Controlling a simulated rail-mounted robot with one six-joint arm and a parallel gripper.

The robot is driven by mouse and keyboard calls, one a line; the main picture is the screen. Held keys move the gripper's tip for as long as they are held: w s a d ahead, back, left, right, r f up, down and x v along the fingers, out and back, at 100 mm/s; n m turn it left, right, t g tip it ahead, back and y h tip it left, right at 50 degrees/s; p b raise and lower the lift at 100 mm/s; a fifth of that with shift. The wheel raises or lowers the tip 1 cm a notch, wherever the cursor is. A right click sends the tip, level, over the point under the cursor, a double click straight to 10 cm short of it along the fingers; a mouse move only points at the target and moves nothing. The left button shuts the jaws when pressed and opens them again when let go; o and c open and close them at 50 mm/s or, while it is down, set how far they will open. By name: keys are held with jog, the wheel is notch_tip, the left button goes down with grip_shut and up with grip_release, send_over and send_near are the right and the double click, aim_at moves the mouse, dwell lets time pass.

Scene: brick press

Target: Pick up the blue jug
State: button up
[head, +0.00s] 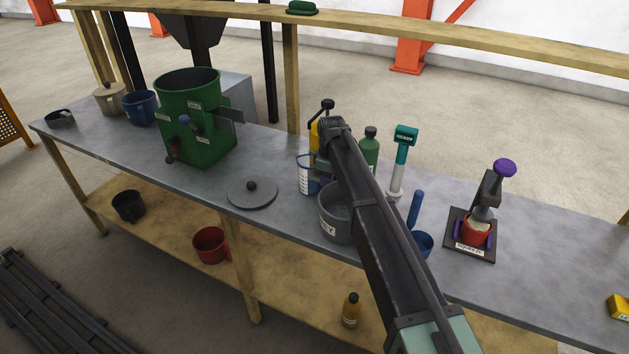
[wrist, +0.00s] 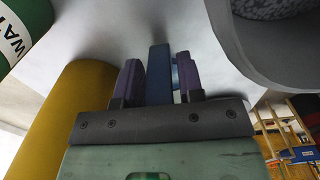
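The jug (head: 308,175) is a clear, blue-marked vessel standing upright on the grey bench, left of my arm in the head view. My arm hides its right side. In the wrist view, a blue upright bar (wrist: 159,70), which looks like the jug's handle, stands between the two purple-padded fingers of my gripper (wrist: 158,82). Thin gaps seem to show beside the bar, so the fingers look open around it. My arm mostly covers the gripper in the head view. The jug's body cannot be made out clearly in the wrist view.
A grey bucket (head: 336,222) stands close in front, also in the wrist view (wrist: 262,40). A yellow container (head: 313,136) and green bottle (head: 369,150) stand close behind. A round lid (head: 251,193) lies left. A blue pot (head: 140,108) stands far left, a blue cup (head: 423,243) right.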

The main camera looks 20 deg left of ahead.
grip_shut()
